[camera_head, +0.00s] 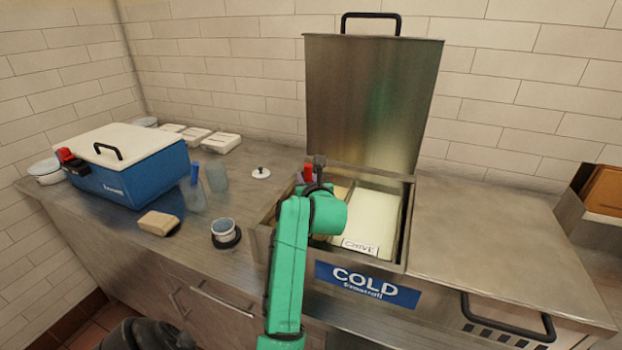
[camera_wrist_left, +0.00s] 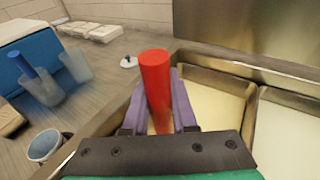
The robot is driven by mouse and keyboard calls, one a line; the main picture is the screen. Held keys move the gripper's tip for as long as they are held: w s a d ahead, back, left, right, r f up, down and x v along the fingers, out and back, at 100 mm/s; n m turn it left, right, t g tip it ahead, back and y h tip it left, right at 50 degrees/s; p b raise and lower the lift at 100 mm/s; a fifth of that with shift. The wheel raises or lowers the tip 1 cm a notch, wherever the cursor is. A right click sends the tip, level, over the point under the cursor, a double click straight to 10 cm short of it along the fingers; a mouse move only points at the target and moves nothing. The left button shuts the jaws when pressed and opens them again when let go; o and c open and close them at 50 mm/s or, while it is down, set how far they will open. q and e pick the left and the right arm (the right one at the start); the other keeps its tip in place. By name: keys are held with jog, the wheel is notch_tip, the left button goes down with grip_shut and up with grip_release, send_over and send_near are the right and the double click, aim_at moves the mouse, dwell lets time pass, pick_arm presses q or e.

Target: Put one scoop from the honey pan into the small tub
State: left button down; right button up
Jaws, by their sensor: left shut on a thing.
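My left gripper (camera_head: 314,180) is over the left part of the open cold well. In the left wrist view its purple fingers (camera_wrist_left: 158,112) are shut on an upright red handle (camera_wrist_left: 155,75). The handle's lower end is hidden, so I cannot tell what it reaches into. Beside the gripper, a pale yellow pan (camera_wrist_left: 215,98) is partly covered by my arm in the head view; its label is hidden. To its right is a pale pan labelled CHIVE (camera_head: 368,222). A small tub (camera_head: 223,230) stands on a dark ring on the counter, left of the well. My right gripper is not in view.
The well's steel lid (camera_head: 372,105) stands open behind it. A blue cooler (camera_head: 130,175) with a white lid is at the left. Clear cups (camera_head: 216,177), one with a blue handle, a sponge-like block (camera_head: 158,222) and white containers (camera_head: 221,142) stand on the counter.

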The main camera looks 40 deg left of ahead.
pick_arm(q)
jog(key=shift+s+a, duration=0.15)
jog(key=shift+a, duration=0.25)
notch_tip(320, 180, up, 13)
jog(key=d+p, duration=0.2)
jog(key=p, duration=0.7)
jog(key=shift+w+d+p, duration=0.25)
jog(key=shift+w+p, duration=0.15)
jog(key=shift+w, duration=0.05)
